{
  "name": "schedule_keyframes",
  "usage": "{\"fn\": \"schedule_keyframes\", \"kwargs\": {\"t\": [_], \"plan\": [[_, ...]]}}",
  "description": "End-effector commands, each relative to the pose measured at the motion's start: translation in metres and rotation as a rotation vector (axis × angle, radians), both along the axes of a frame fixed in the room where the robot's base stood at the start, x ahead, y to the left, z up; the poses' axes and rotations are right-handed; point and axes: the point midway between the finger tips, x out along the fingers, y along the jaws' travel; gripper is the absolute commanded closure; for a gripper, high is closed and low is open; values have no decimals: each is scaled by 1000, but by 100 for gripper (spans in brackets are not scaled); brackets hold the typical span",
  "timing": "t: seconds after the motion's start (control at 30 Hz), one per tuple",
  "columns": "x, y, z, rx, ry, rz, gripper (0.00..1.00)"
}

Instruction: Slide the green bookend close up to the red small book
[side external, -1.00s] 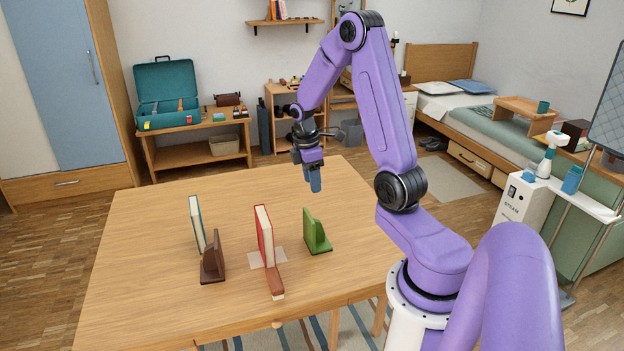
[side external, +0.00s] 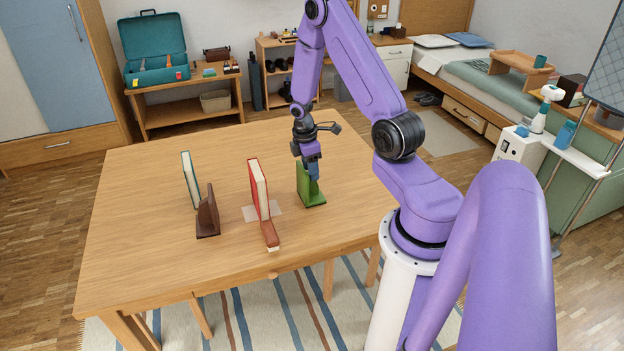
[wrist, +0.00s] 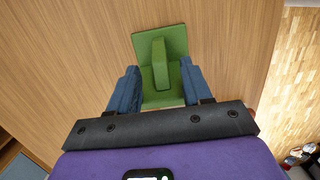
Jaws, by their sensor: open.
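The green bookend (side external: 304,180) stands upright on the table, right of the red book. My gripper (side external: 312,174) is down at the bookend in the side view. In the wrist view, the open fingers (wrist: 160,72) are on either side of the green bookend (wrist: 174,42), around its raised rib, with gaps visible; I cannot tell whether they touch it. The red book (side external: 257,187) stands upright with its cream page edges showing, a clear gap left of the bookend.
A brown bookend (side external: 207,215) and a teal book (side external: 188,180) stand farther left. The wooden table (side external: 150,245) is otherwise clear.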

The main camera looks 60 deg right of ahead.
Motion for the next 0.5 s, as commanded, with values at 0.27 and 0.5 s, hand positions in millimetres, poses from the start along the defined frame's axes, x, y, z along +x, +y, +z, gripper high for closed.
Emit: {"fn": "schedule_keyframes", "kwargs": {"t": [0.27,0.5], "plan": [[-3,-3,-34,1,2,1,51],[-4,-4,-45,1,-1,0,51]]}}
